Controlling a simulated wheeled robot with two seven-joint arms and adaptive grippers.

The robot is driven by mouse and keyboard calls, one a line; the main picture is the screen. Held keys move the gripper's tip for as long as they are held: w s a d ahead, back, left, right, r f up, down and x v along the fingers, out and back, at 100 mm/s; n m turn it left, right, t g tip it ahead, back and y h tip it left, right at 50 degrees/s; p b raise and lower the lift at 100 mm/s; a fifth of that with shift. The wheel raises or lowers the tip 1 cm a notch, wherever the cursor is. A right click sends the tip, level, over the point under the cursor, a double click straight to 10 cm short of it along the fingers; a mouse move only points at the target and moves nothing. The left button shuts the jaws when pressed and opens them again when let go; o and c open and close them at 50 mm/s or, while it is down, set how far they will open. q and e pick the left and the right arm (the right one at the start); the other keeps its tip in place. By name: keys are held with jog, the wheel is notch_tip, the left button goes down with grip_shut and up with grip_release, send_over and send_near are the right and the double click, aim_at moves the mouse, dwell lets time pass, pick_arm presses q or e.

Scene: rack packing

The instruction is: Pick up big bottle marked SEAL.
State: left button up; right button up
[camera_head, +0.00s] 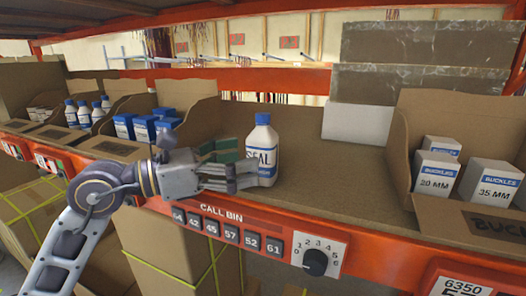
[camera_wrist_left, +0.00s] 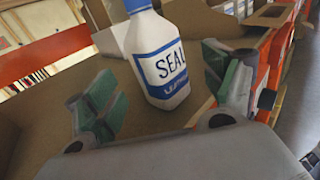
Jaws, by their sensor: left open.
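The big white bottle (camera_head: 262,155) with a blue and white SEAL label stands upright on the brown shelf board, just right of my left gripper in the head view. My left gripper (camera_head: 232,167) is open beside it, with its fingers reaching toward the bottle and one finger overlapping its lower part in the picture. In the left wrist view the bottle (camera_wrist_left: 160,65) shows between the two green-padded fingers, beyond the palm. The left finger appears apart from it; I cannot tell whether the right finger touches it. My right gripper is not in view.
Cardboard bins with blue-topped boxes (camera_head: 142,126) and small bottles (camera_head: 84,113) stand at the left. A bin with BUCKLES boxes (camera_head: 436,173) stands at the right. The orange shelf edge (camera_head: 300,226) runs along the front. Bare shelf lies right of the bottle.

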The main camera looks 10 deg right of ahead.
aim_at(263, 156)
pick_arm(q)
jog(key=shift+d, duration=0.15)
jog(key=shift+w, duration=0.1)
jog(key=shift+w+d+p, duration=0.15)
jog(key=shift+d+p, duration=0.15)
jog(key=shift+d, duration=0.2)
jog(key=shift+p+x, duration=0.4)
jog(key=shift+x, duration=0.4)
jog(key=shift+p+x, duration=0.3)
jog(key=shift+x, duration=0.75)
jog(key=shift+w+d+f, duration=0.1)
jog(key=shift+d+f, duration=0.05)
jog(key=shift+d, duration=0.05)
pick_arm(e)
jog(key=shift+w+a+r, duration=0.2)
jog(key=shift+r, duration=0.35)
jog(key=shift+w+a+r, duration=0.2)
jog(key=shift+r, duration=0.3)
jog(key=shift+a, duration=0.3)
